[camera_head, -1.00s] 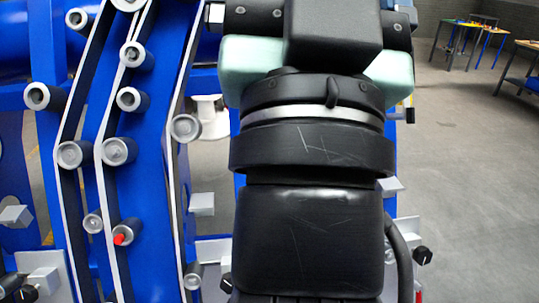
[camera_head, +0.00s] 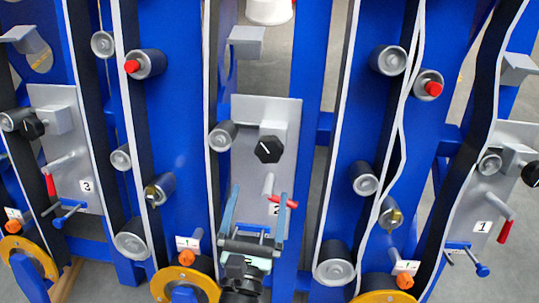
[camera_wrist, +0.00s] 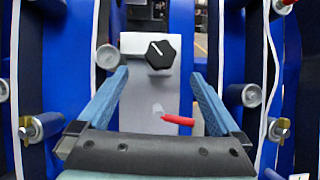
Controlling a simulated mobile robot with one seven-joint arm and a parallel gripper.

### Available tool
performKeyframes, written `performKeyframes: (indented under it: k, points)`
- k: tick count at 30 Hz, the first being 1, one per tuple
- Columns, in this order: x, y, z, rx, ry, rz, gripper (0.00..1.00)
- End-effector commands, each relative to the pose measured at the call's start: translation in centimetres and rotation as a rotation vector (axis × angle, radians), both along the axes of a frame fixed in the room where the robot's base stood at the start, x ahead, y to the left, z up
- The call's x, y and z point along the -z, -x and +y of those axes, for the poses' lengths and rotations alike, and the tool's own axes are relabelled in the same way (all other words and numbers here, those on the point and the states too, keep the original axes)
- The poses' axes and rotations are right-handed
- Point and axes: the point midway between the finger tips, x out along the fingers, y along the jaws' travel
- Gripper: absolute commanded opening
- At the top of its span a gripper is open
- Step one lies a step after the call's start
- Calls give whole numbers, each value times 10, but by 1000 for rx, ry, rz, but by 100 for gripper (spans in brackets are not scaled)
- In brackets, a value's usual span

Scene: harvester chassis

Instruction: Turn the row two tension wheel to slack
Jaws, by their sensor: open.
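The grey row two panel (camera_head: 283,121), marked 2, stands in the centre of the head view. It carries a black faceted knob (camera_head: 268,149) with a white pointer line that points up and left in the wrist view (camera_wrist: 160,54). Below it is a lever with a red handle (camera_head: 290,203), pointing right. Yellow wheels with orange knobs stand low on the frame, one left of centre (camera_head: 186,285) and one at right (camera_head: 385,297); I cannot tell which one is row two's tension wheel. My gripper (camera_head: 259,193) is open and empty, its blue fingers spread before the lower panel.
Panel 3 (camera_head: 84,97) is at left and panel 1 (camera_head: 510,134) at right, each with a knob and red-handled lever. Blue uprights, belts and several grey rollers (camera_head: 333,265) flank the panels. A grey block (camera_head: 247,41) juts out above panel 2.

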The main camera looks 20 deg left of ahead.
Motion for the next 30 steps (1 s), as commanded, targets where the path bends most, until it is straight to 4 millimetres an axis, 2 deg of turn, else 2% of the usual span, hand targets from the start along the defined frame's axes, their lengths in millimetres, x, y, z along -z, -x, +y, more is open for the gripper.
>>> performKeyframes:
  k: [1, 5, 21, 30]
  points:
    - [8, 2, -1, 3, -18, 17, 100]
    - [7, -5, 0, 6, -33, 23, 100]
    - [6, -92, 22, 4, -26, 19, 100]
    - [7, -120, 29, 3, -26, 20, 100]
